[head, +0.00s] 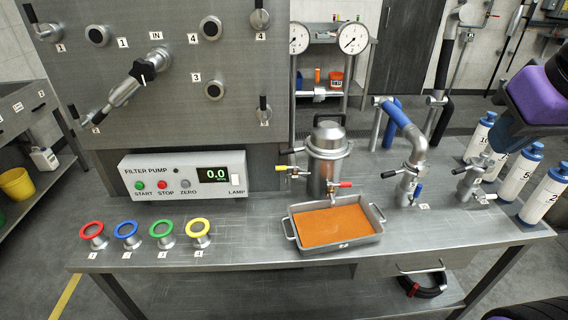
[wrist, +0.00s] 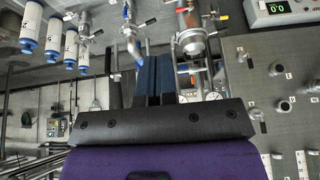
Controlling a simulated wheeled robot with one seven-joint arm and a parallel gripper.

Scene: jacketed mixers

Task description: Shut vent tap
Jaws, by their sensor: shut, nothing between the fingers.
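No readable label marks a vent tap. A steel vessel (head: 327,155) stands behind the orange tray in the head view. It carries a black-handled tap (head: 291,151) at upper left, a yellow-handled tap (head: 285,168) below that, and a red-handled tap (head: 344,185) at the front. The vessel also shows upside down in the wrist view (wrist: 191,42).
An orange-filled tray (head: 375,238) sits at the bench front. Several white bottles (head: 545,195) line the right end. A filter pump box (head: 185,174) and coloured rings (head: 128,229) are on the left, below a panel of valves (head: 170,75). The bench front right (head: 430,228) is clear.

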